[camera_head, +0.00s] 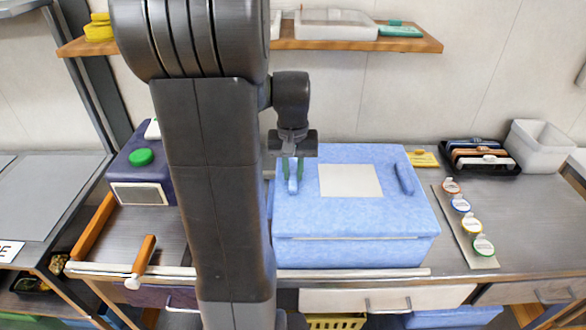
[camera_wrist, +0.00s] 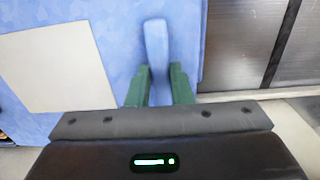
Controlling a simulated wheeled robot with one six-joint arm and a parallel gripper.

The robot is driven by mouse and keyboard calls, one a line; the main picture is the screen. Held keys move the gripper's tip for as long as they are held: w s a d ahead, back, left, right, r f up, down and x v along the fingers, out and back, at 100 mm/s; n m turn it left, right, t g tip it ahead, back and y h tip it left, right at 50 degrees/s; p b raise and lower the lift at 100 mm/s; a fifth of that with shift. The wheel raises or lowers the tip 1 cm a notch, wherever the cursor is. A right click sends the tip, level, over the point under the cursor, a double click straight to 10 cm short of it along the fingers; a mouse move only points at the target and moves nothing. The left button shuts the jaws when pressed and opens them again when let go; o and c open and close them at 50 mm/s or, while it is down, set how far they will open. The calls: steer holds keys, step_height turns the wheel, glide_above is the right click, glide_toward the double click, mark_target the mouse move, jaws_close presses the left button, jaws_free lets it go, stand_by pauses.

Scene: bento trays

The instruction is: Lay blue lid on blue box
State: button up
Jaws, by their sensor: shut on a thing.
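The blue lid (camera_head: 355,216) lies level over the blue box (camera_head: 350,252) on the counter, with a pale blank panel (camera_head: 350,181) on its top. Its edges look roughly in line with the box's walls; I cannot tell whether it rests fully on the rim. My gripper (camera_head: 293,174) points down and is shut on the lid's left blue handle (camera_wrist: 157,45), between green fingers. The lid's right handle (camera_head: 404,179) is free. The arm hides some of the area left of the box.
A purple device with a green button (camera_head: 141,157) stands at the left. Right of the box lie a strip with several round-topped cups (camera_head: 462,206), a black tray (camera_head: 482,171) and a white bin (camera_head: 541,163). A wooden shelf (camera_head: 350,45) runs behind, above the counter.

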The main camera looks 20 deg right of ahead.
steer(key=o, duration=1.5)
step_height(320, 180, up, 9)
steer(key=p, duration=0.7)
steer(key=shift+p, duration=0.3)
steer(key=shift+f, duration=0.15)
step_height(320, 180, down, 8)
steer(key=b, duration=0.6)
steer(key=shift+b, duration=0.35)
steer(key=shift+r, duration=0.25)
